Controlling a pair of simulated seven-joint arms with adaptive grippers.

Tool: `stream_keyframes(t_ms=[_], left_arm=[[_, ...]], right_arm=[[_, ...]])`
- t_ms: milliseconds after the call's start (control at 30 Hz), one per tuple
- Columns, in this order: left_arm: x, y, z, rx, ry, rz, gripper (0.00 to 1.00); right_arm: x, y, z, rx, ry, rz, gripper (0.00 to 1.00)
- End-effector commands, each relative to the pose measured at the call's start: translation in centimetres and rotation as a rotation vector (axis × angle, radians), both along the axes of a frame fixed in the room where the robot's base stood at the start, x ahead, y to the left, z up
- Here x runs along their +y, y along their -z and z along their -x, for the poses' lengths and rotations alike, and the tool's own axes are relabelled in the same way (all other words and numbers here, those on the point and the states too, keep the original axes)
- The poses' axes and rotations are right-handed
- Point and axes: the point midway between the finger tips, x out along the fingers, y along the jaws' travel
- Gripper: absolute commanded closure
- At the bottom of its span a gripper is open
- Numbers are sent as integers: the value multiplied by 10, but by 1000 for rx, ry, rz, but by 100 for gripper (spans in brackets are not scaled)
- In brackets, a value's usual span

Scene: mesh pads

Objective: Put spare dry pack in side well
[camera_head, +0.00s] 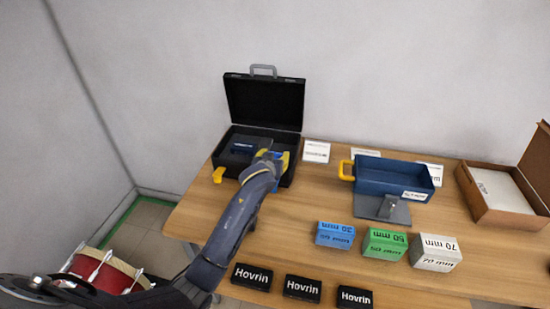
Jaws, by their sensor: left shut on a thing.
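My left arm reaches in from the lower left, and its gripper (270,155) is down at the open black case (225,160) at the back left of the table. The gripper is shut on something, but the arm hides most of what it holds. Blue and yellow parts (284,158) show beside the gripper at the right of the case. A dark blue piece (243,146) lies in the case's left part. I cannot make out which thing is the spare dry pack or where the side well is. My right gripper is not in view.
A blue bin (395,180) with a yellow handle stands right of the case, and an open brown box (483,205) is at the far right. Blue (335,234), green (384,244) and white (436,252) blocks stand in front. Black Hovrin boxes (303,289) line the front.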

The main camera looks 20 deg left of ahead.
Motion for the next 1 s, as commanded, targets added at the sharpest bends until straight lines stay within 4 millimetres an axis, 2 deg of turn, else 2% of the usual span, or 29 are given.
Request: stream_keyframes(t_ms=[900,933,1000], left_arm=[[-1,13,0,-1,1,0,76],[-1,13,0,-1,1,0,45],[0,13,0,-1,1,0,37]], right_arm=[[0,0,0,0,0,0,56],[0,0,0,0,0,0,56],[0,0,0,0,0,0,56]])
